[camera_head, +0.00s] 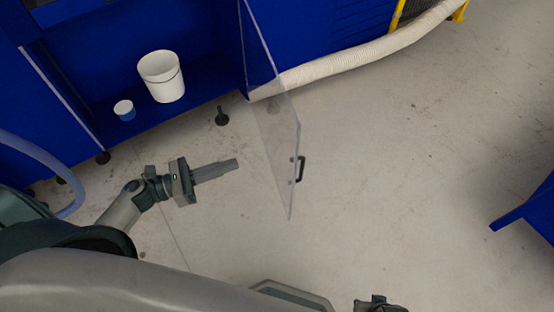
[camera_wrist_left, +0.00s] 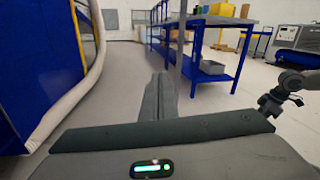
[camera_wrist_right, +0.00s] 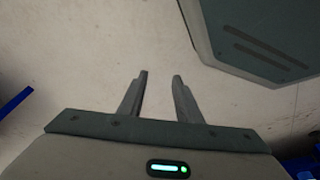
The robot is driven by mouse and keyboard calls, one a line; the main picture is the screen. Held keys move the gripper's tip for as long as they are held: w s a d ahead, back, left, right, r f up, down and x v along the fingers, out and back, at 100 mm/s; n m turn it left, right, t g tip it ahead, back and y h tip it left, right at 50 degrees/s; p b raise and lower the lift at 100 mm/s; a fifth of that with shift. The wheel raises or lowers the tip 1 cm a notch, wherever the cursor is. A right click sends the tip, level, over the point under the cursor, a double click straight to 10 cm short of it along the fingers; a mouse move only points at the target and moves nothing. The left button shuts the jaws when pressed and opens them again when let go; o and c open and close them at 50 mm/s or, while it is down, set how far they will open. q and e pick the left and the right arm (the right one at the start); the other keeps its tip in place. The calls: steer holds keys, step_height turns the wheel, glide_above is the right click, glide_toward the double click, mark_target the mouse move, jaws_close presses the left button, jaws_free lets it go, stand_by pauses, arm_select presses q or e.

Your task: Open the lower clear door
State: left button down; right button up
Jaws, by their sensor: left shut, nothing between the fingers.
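The lower clear door (camera_head: 272,118) stands swung out from the blue machine, hinged near the right side of the opening. Its black handle (camera_head: 300,169) is on the outer edge, facing right. My left gripper (camera_head: 236,163) is shut and empty, to the left of the door on its inner side, with a gap between them. It also shows shut in the left wrist view (camera_wrist_left: 164,78). My right gripper (camera_wrist_right: 161,76) is open and empty over bare floor in the right wrist view. In the head view only a part of the right arm shows at the bottom edge.
Inside the blue compartment stand a white bucket (camera_head: 161,78) and a small blue-and-white cup (camera_head: 124,110). A white hose (camera_head: 370,55) runs along the machine behind the door. A blue frame (camera_head: 525,215) is at the right. The floor between is clear.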

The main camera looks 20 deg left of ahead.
mark_target(290, 154)
arm_select(q)
steer(key=m, duration=0.1)
steer(key=s+m+g, duration=0.1)
steer(key=r+m+h, duration=0.1)
steer(key=shift+s+d+g, duration=0.15)
steer(key=shift+d+g, duration=0.1)
steer(key=shift+g, duration=0.05)
arm_select(e)
steer(key=shift+s+d+r, duration=0.1)
steer(key=shift+r, duration=0.2)
